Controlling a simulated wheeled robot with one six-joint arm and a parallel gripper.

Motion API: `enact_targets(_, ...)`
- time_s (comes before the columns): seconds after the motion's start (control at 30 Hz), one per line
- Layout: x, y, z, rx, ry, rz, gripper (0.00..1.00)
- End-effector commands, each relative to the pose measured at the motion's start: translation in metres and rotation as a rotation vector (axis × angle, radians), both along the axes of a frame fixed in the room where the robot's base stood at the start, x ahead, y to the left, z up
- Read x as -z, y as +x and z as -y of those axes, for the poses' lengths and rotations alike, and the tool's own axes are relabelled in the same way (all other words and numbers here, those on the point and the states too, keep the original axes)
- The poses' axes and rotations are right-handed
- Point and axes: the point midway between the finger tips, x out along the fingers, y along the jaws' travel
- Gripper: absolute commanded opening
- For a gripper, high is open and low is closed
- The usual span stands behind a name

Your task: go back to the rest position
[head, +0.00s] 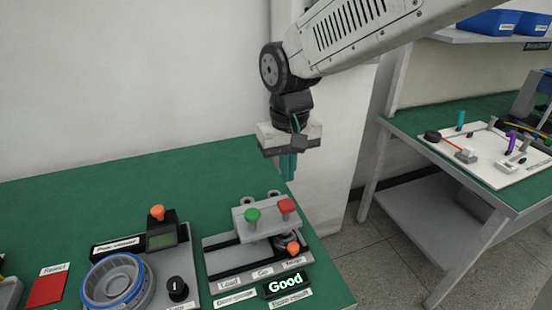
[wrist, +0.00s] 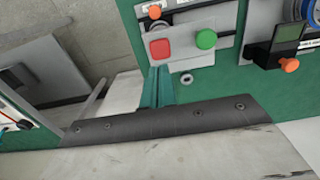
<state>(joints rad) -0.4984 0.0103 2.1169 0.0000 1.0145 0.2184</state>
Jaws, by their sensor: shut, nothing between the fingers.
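My gripper (head: 288,168) hangs in the head view above the back right corner of the green bench (head: 190,165), pointing down. Its teal fingers are together with nothing between them. In the wrist view my gripper (wrist: 158,85) shows its teal fingers side by side, near the red and green buttons. Whether the fingertips touch the bench cannot be told, but they look raised above it. The button fixture (head: 266,222) with a green and a red button stands in front of the gripper. The small display (head: 286,285) reads "Good".
A round blue-rimmed fixture (head: 112,281) and a small screen with an orange knob (head: 157,213) stand left of the button fixture. A second green bench (head: 455,118) with a white board of parts (head: 497,174) stands at right. The bench's back left is clear.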

Motion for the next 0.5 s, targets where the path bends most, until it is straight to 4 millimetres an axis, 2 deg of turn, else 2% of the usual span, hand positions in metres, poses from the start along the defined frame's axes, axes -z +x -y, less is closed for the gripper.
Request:
enact_targets(0.1,0.002,-0.004,0.002,-0.025,-0.009,-0.017,0.00)
enact_targets(0.2,0.009,-0.026,0.016,-0.058,-0.033,-0.065,0.00)
enact_targets(0.27,0.004,-0.040,0.032,-0.062,-0.038,-0.077,0.00)
enact_targets(0.5,-0.022,-0.104,0.113,0.004,-0.027,-0.071,0.00)
